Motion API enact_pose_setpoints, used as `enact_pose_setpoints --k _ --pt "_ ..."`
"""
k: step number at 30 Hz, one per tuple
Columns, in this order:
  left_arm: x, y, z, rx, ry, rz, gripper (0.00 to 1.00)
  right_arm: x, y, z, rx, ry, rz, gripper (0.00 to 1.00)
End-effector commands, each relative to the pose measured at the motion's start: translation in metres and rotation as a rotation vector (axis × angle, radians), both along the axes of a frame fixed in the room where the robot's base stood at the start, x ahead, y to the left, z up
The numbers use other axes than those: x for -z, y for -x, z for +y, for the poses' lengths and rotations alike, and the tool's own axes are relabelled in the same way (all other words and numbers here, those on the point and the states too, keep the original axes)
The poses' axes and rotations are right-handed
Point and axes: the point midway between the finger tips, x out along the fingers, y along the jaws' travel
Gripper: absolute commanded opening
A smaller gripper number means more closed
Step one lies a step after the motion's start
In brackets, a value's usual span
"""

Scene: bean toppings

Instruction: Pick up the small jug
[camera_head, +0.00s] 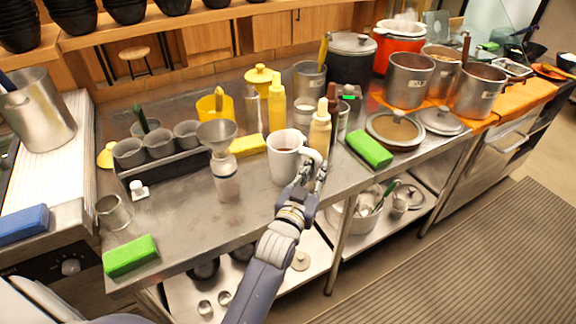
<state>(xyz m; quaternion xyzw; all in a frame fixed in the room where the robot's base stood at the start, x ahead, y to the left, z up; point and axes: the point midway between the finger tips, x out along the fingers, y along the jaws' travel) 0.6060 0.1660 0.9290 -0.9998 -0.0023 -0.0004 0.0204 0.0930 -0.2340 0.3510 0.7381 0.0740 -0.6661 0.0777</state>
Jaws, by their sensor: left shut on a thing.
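The small jug (284,163) is white and holds something brown. It stands upright near the front edge of the steel counter, in the middle of the picture. My left gripper (314,173) is at its right side, where the handle is, and is shut on it. The fingers partly hide the handle. I cannot tell whether the jug's base touches the counter. My right gripper is not in view.
A cream bottle (319,131) stands close behind the jug, with a yellow bottle (277,104) farther back. A funnel-topped jar (223,168) is to the left, a green sponge (369,148) to the right.

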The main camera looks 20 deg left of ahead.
Motion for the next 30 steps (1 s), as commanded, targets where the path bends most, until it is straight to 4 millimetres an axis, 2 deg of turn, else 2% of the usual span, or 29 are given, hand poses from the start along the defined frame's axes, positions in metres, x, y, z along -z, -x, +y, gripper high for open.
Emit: enact_pose_setpoints --k 4,13,17,22,24,30 --pt "-0.003 0.000 0.000 0.000 -0.002 -0.006 0.00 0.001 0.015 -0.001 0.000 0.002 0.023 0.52" --pt "-0.007 -0.001 0.000 0.000 -0.001 -0.007 0.00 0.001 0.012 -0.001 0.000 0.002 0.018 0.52" --pt "-0.018 -0.001 0.000 0.000 -0.002 -0.009 0.00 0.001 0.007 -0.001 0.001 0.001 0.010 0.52" --pt "-0.042 -0.001 0.000 0.000 -0.002 -0.011 0.00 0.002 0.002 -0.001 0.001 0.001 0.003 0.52" --pt "-0.036 0.016 0.000 0.001 -0.002 -0.002 0.00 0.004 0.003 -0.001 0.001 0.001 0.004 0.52" --pt "-0.040 0.063 0.002 0.000 -0.001 -0.002 0.00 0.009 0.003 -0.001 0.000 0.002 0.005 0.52"
